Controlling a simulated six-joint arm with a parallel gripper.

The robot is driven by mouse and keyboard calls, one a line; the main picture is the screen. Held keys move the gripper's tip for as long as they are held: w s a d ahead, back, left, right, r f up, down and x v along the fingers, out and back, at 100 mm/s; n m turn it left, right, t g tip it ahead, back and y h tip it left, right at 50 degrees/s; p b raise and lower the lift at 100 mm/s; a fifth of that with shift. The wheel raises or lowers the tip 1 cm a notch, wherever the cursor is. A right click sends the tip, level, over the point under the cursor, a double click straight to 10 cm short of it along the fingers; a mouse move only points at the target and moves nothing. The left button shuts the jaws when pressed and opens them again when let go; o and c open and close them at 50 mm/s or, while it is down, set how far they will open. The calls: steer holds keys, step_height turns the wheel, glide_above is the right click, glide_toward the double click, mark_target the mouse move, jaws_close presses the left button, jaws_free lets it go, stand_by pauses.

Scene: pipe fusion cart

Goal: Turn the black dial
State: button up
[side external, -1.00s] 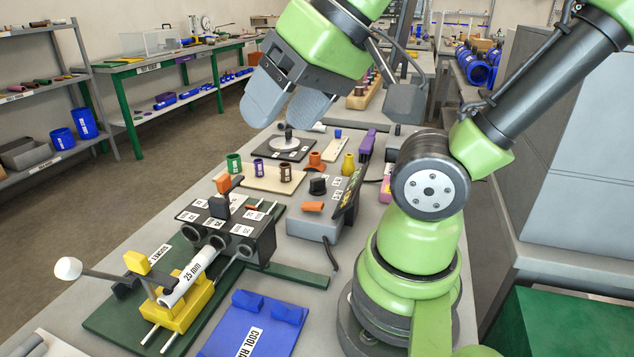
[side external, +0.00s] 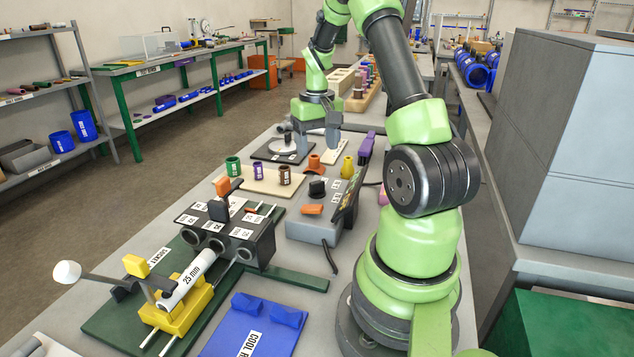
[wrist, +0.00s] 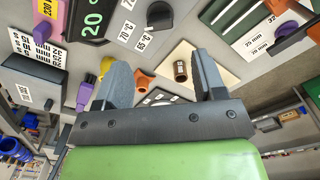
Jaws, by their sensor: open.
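The black dial (side external: 317,187) sits on top of a grey control box (side external: 308,228) in the middle of the bench. In the wrist view the black dial (wrist: 160,15) is at the top centre, beside temperature labels such as 70 °C and 65 °C. My gripper (side external: 317,137) is beyond the box at the far part of the bench, apart from the dial. In the wrist view my gripper (wrist: 162,65) has its two grey fingers spread with nothing held between them. The dial lies beyond the fingertips in that view.
Coloured fittings stand on a cream board (side external: 262,182), left of the box. An orange fitting (side external: 314,162) and a yellow one (side external: 347,166) stand behind the box. A dark plate (side external: 278,152) lies near my gripper. The black heater block (side external: 232,232) and blue rack (side external: 250,325) are nearer the camera.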

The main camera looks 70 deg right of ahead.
mark_target(317, 181)
step_height(317, 181, down, 10)
steer(key=shift+r, duration=0.1)
stand_by(0.4)
steer(key=c, duration=0.9)
steer(key=shift+m, duration=0.3)
steer(key=m, duration=0.3)
steer(key=shift+m, duration=2.6)
steer(key=o, duration=0.9)
